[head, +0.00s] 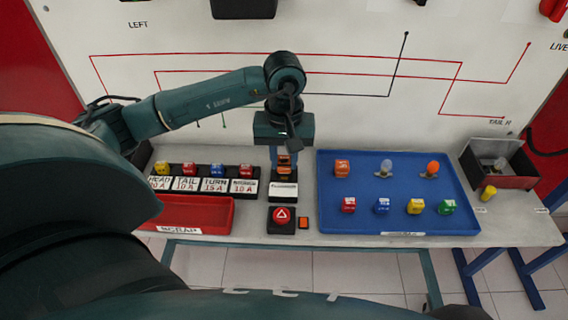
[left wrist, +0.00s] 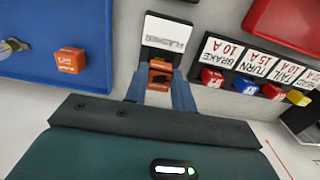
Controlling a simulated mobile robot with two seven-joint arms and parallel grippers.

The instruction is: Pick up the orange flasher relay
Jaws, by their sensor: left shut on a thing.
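My left gripper (head: 284,168) points down at the flasher base, and its blue fingers are closed on the sides of an orange flasher relay (head: 284,160). The left wrist view shows the relay (left wrist: 160,76) between the fingertips of the gripper (left wrist: 160,88). The black flasher base (head: 283,198) with its white label is directly beside the relay; I cannot tell whether the relay is seated in it or just above. A second orange relay (head: 342,167) stands on the blue tray, apart from the gripper. My right gripper is not in view.
The blue tray (head: 330,222) holds several coloured fuses and two bulbs. Left of the gripper stand a labelled fuse row (head: 215,185) and the red scrap tray (head: 190,214). A red triangle button (head: 282,215) sits in front. The trainer panel (head: 200,35) rises behind.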

